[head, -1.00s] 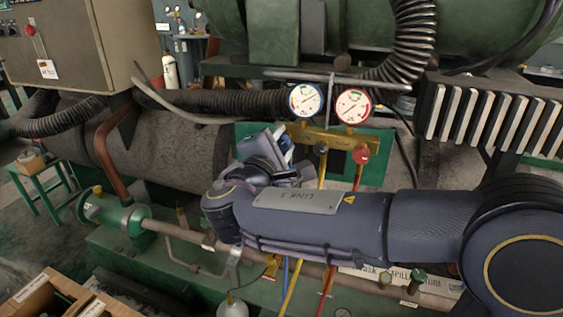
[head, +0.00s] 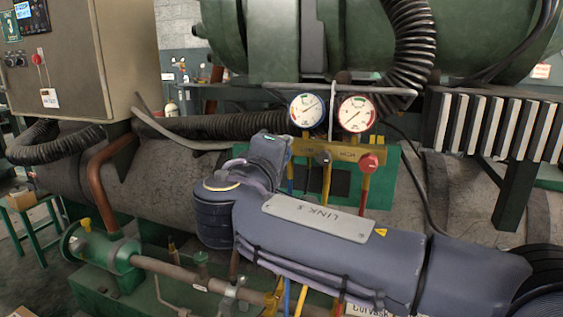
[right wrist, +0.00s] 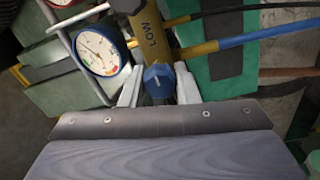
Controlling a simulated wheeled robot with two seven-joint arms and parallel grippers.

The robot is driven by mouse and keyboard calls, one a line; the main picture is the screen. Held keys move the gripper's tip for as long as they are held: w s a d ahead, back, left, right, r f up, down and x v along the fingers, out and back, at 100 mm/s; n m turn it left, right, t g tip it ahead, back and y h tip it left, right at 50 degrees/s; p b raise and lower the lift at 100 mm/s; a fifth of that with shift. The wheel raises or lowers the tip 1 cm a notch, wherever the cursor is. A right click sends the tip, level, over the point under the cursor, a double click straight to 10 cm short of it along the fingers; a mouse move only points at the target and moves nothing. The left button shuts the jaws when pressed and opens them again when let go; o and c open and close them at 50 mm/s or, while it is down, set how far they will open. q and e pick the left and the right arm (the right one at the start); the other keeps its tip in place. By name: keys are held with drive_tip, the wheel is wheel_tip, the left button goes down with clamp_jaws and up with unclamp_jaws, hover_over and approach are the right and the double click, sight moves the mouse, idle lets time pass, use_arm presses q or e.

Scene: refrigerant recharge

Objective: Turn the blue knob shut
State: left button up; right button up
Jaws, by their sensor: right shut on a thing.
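The blue knob (right wrist: 158,79) shows in the right wrist view at the end of the yellow manifold (right wrist: 152,38), beside the word LOW. My right gripper (right wrist: 159,90) is shut on it, with one pale finger on each side. In the head view my right arm comes in from the right and its wrist reaches the left end of the manifold (head: 340,152). The blue knob and the fingertips are hidden there behind the wrist. My left gripper is in neither current view.
A blue-rimmed gauge (head: 307,111) and a red-rimmed gauge (head: 357,114) stand above the manifold. A red knob (head: 368,162) and a dark knob (head: 322,153) are on its front. Blue, yellow and red hoses hang below, behind my arm. A green panel (head: 386,190) is behind.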

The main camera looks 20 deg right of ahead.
idle(0.5)
drive_tip(key=o, duration=1)
drive_tip(key=shift+c, duration=0.2)
drive_tip(key=v, duration=0.7)
drive_tip(key=shift+s+a+p, duration=0.25)
drive_tip(key=shift+s+p, duration=0.1)
drive_tip(key=shift+p, duration=0.05)
drive_tip(key=shift+f, duration=0.1)
